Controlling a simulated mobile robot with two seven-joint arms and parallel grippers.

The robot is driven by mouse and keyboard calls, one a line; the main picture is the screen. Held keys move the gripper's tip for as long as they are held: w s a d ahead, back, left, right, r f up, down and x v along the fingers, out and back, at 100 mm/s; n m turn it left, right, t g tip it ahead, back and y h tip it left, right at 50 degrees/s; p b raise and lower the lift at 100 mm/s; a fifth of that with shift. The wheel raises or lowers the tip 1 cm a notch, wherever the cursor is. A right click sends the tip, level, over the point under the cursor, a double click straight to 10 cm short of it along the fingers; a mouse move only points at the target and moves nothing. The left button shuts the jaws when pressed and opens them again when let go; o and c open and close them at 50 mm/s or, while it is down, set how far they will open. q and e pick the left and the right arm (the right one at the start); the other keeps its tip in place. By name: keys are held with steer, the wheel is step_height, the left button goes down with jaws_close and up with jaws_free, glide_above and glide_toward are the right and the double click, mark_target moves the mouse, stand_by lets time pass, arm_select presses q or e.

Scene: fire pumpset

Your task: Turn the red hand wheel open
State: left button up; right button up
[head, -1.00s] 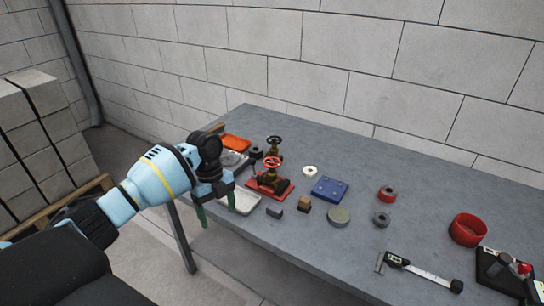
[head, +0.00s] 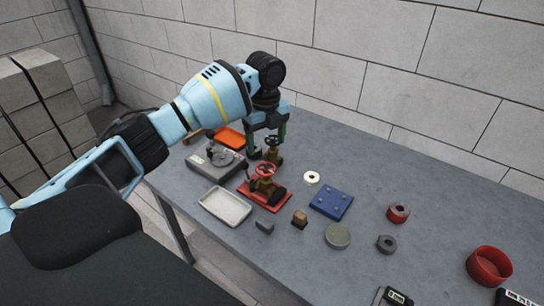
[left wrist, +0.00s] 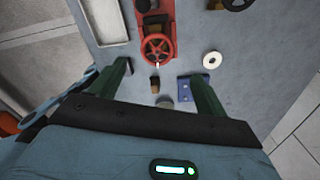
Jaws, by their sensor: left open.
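The red hand wheel (head: 263,168) sits on a brass valve on a red base plate (head: 272,205) near the table's left end. It also shows in the left wrist view (left wrist: 157,48), with its spokes facing the camera. A second valve (head: 273,154) with a dark wheel stands just behind it. My left gripper (head: 267,142) is open and points down, above and behind the red wheel in the head view, apart from it. Its two green fingers (left wrist: 157,72) stand wide apart in the left wrist view, with the red wheel beyond and between them. My right gripper is not in view.
A pale tray (head: 225,219), a grey device (head: 206,168) and an orange tray (head: 231,137) lie around the valve. A blue plate (head: 343,194), white ring (head: 311,178), small blocks and a greenish disc (head: 338,236) lie right. A block wall is behind the table.

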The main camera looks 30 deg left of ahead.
mark_target(266, 164)
arm_select(q)
steer(key=shift+s, duration=0.2)
steer(key=shift+s+f, duration=0.2)
steer(key=shift+f, duration=0.05)
steer(key=shift+w+f, duration=0.15)
steer(key=shift+f, duration=3.45)
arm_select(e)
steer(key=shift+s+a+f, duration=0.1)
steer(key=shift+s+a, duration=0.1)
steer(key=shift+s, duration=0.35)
arm_select(q)
steer(key=shift+c, duration=0.3)
steer(key=c, duration=0.9)
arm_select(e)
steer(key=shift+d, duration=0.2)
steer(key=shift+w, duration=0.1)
